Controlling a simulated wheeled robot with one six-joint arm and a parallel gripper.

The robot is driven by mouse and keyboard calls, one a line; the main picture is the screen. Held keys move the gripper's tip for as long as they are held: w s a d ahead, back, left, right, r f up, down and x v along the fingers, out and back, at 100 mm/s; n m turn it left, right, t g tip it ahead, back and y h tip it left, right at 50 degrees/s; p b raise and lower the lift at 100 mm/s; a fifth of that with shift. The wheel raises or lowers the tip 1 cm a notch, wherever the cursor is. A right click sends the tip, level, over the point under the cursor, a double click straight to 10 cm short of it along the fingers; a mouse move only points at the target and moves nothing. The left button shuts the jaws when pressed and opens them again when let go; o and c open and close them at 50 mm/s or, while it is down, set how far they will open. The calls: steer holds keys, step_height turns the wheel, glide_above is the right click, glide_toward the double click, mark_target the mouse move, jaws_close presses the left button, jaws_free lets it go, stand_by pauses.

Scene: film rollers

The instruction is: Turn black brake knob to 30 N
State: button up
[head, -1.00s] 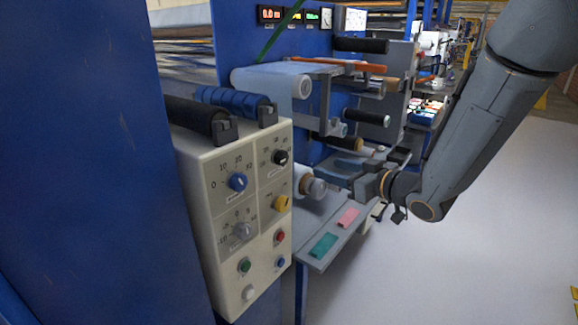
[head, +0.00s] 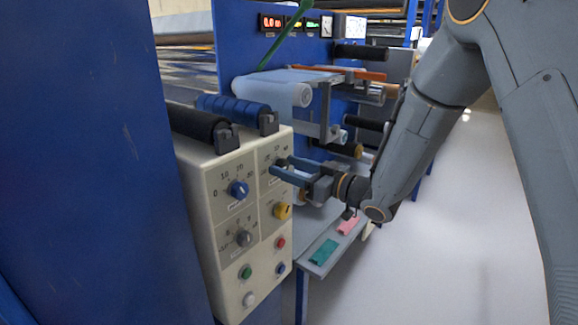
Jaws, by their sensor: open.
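The cream control panel (head: 213,200) stands at the middle left with knobs and buttons on its face. The black brake knob is at its upper right, and my gripper covers it almost fully; only parts of the scale (head: 270,158) show around it. My gripper (head: 277,168) is open, its fingers pointing left at the knob's place. I cannot tell whether the fingers touch the knob or stand around it. The knob's pointer and setting are hidden.
Close by on the panel are a blue knob (head: 238,190), a yellow knob (head: 282,210), a grey knob (head: 243,238) and several buttons. Rollers stick out above, and a shelf with a green pad (head: 323,252) and a pink pad (head: 348,225) lies below. The floor at right is clear.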

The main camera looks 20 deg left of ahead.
steer(key=shift+c, duration=0.5)
steer(key=c, duration=0.9)
steer(key=shift+c, duration=0.2)
steer(key=shift+m, duration=0.4)
steer(key=m+p, duration=0.1)
steer(key=m, duration=0.2)
steer(key=shift+w+m+p, duration=0.1)
steer(key=shift+m+p, duration=0.2)
steer(key=shift+p, duration=0.1)
steer(key=m+p, duration=0.1)
steer(key=m, duration=0.3)
steer(key=shift+p, duration=0.4)
steer(key=m+p, duration=0.1)
steer(key=m, duration=0.4)
steer(key=shift+w+p, duration=0.1)
steer(key=shift+p, duration=0.3)
steer(key=m+p, duration=0.1)
steer(key=m, duration=0.3)
steer(key=shift+f, duration=0.15)
steer(key=shift+m, duration=0.4)
